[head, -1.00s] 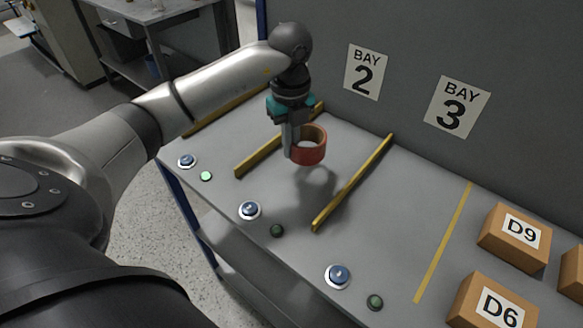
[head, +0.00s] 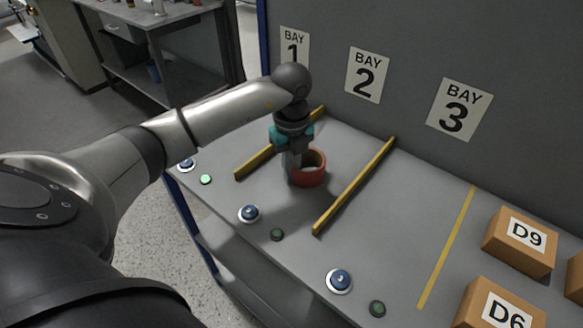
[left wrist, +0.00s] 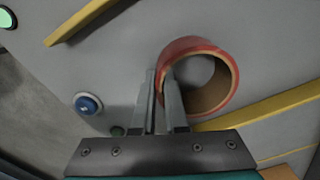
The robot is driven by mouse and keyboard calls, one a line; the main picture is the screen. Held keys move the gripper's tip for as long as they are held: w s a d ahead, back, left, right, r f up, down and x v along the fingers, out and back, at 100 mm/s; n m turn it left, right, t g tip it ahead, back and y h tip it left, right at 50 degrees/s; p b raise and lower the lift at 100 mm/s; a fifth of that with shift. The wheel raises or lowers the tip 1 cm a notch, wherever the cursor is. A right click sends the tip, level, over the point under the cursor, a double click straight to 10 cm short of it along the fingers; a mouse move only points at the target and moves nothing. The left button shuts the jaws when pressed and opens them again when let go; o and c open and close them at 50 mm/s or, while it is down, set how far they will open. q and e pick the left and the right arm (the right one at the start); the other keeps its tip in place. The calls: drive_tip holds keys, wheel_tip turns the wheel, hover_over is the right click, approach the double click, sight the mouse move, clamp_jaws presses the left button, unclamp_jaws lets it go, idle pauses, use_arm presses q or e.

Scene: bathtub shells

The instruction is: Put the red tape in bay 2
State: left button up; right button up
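The red tape (head: 311,181) is an upright-axis ring with a tan inner side, down at the bench surface between two yellow dividers, in front of the BAY 2 sign (head: 367,75). My left gripper (head: 294,178) is above its left side. In the left wrist view, the fingers (left wrist: 161,80) straddle the wall of the tape (left wrist: 233,75), one inside the ring and one outside, and look closed on it. The tape looks flat on the bench; any tiny gap cannot be seen. My right gripper is not in view.
Yellow dividers stand left (head: 254,162) and right (head: 352,189) of the tape. Blue buttons (head: 249,213) and small green lamps (head: 277,235) line the front edge. Boxes D9 (head: 510,254) and D6 (head: 475,308) sit at the right. The grey wall (head: 410,45) rises behind.

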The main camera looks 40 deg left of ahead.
use_arm(q)
drive_tip(key=o, duration=0.3)
wheel_tip(320, 180, up, 12)
drive_tip(key=shift+r+p, duration=0.2)
drive_tip(key=shift+p, duration=0.95)
